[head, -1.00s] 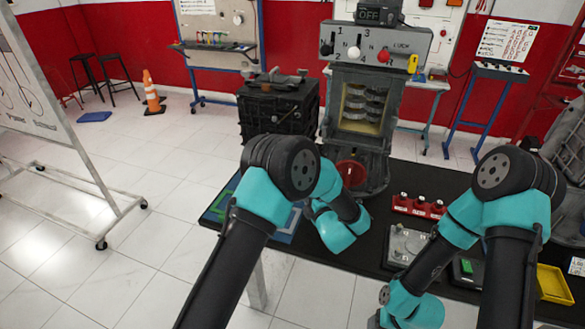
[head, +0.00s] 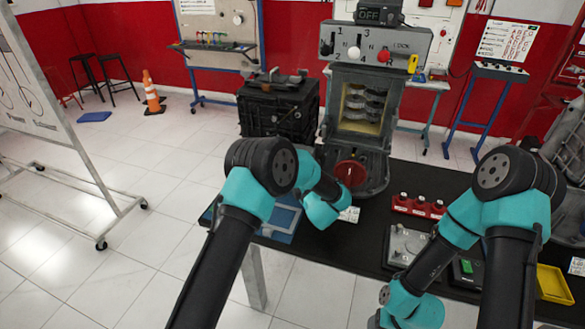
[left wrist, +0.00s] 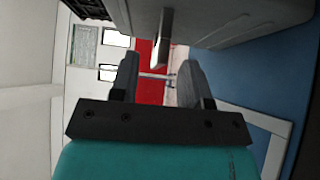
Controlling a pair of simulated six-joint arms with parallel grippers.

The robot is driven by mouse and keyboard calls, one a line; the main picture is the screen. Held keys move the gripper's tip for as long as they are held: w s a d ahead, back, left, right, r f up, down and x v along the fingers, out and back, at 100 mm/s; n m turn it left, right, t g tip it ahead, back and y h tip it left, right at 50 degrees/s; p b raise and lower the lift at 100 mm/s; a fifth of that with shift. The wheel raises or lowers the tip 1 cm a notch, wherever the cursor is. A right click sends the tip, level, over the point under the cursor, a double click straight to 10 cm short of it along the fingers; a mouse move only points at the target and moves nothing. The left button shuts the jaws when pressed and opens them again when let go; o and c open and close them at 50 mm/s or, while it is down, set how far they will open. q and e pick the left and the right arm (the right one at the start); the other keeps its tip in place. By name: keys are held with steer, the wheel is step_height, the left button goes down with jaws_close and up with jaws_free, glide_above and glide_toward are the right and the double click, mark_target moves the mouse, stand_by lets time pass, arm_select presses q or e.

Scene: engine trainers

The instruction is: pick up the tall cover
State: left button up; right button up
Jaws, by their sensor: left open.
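In the left wrist view, a large grey body with a flat face and a small metal handle, seemingly the tall cover (left wrist: 225,20), fills the top of the picture. My left gripper (left wrist: 158,75) is open, its two fingers apart and pointing at the handle. The handle's end lies just beyond and between the fingertips; I cannot tell whether they touch. In the head view I cannot make out the cover, and my left arm hides my left fingers. My right arm hangs at the lower right; its fingers are not visible.
A blue mat (head: 283,222) lies at the black table's left end. The grey gearbox trainer (head: 372,165) with a red disc (head: 350,173) stands behind my left wrist. A red holder (head: 418,207), a grey plate (head: 404,246) and a yellow tray (head: 553,284) lie to the right.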

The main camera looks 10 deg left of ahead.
arm_select(q)
steer(key=x, duration=0.5)
steer(key=shift+f, duration=0.1)
stand_by(0.3)
jaws_close()
stand_by(0.5)
